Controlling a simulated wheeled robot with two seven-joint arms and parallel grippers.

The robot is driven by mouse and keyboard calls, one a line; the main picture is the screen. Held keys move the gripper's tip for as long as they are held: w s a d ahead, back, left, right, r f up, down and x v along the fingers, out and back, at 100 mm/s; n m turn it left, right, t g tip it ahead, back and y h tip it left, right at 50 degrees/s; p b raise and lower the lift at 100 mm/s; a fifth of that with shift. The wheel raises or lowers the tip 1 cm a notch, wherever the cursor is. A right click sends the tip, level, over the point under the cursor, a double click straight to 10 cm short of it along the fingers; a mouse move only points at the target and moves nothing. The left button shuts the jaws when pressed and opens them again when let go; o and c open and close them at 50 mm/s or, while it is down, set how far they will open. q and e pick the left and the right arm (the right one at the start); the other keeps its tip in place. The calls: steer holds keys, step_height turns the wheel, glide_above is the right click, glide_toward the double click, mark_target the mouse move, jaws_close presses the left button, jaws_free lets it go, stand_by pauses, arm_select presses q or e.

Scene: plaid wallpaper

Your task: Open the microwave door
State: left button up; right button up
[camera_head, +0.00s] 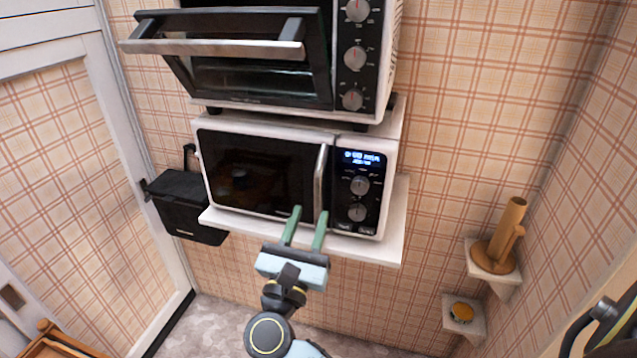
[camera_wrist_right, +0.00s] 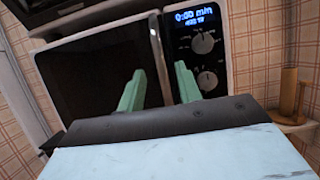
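The white microwave (camera_head: 285,128) stands on a white wall shelf, with its dark glass door (camera_head: 255,172) shut. Its upright silver handle (camera_head: 320,182) is on the right side of the door, beside the control panel (camera_head: 358,190). My right gripper (camera_head: 308,212) is open, its two green fingers pointing up at the lower end of the handle. In the right wrist view the handle (camera_wrist_right: 159,55) rises between the green fingers (camera_wrist_right: 160,88), beyond their tips; I cannot tell whether they touch it. My left gripper is not in view.
A toaster oven (camera_head: 255,75) with its door partly open sits above the microwave. A black box (camera_head: 183,205) hangs at the left. Small shelves at the right hold a wooden holder (camera_head: 497,245) and a round yellow-topped item (camera_head: 461,311).

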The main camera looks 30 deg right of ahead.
mark_target(317, 195)
steer(key=p+x, duration=0.1)
steer(key=x, duration=0.6)
steer(key=shift+w+d+p, duration=0.1)
steer(key=shift+w+p, duration=0.05)
steer(key=shift+p, duration=0.25)
steer(key=shift+f, duration=0.1)
jaws_close()
